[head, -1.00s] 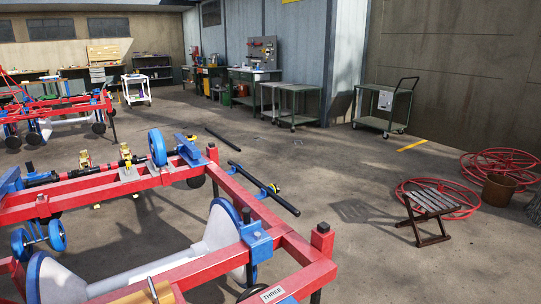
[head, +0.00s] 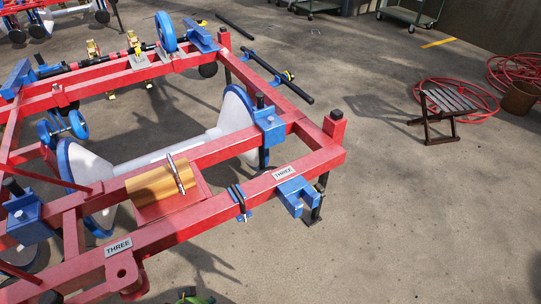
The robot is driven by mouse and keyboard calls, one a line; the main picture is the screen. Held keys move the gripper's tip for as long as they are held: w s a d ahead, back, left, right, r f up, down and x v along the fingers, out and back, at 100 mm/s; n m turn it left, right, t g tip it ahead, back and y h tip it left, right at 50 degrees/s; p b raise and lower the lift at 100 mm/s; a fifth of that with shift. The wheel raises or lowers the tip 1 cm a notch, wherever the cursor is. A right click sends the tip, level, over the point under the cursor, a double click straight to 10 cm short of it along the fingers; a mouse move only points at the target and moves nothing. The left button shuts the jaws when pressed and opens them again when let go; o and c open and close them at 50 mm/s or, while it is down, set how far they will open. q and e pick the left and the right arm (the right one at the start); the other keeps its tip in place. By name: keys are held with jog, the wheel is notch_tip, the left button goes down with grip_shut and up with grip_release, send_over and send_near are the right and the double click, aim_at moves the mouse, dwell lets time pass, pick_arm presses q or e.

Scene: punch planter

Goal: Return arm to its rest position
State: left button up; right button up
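Neither of my grippers shows in the head view, and no arm of mine can be made out. The red planter frame (head: 205,222) fills the left and lower left. It carries blue brackets, white drums with blue rims (head: 238,112), and plates marked THREE (head: 118,246). A wooden block (head: 160,184) with a metal handle-like piece sits on the frame. A small dark and green object (head: 190,297) is cut off at the bottom edge, and I cannot tell what it is.
A cart (head: 410,13) is at the top.

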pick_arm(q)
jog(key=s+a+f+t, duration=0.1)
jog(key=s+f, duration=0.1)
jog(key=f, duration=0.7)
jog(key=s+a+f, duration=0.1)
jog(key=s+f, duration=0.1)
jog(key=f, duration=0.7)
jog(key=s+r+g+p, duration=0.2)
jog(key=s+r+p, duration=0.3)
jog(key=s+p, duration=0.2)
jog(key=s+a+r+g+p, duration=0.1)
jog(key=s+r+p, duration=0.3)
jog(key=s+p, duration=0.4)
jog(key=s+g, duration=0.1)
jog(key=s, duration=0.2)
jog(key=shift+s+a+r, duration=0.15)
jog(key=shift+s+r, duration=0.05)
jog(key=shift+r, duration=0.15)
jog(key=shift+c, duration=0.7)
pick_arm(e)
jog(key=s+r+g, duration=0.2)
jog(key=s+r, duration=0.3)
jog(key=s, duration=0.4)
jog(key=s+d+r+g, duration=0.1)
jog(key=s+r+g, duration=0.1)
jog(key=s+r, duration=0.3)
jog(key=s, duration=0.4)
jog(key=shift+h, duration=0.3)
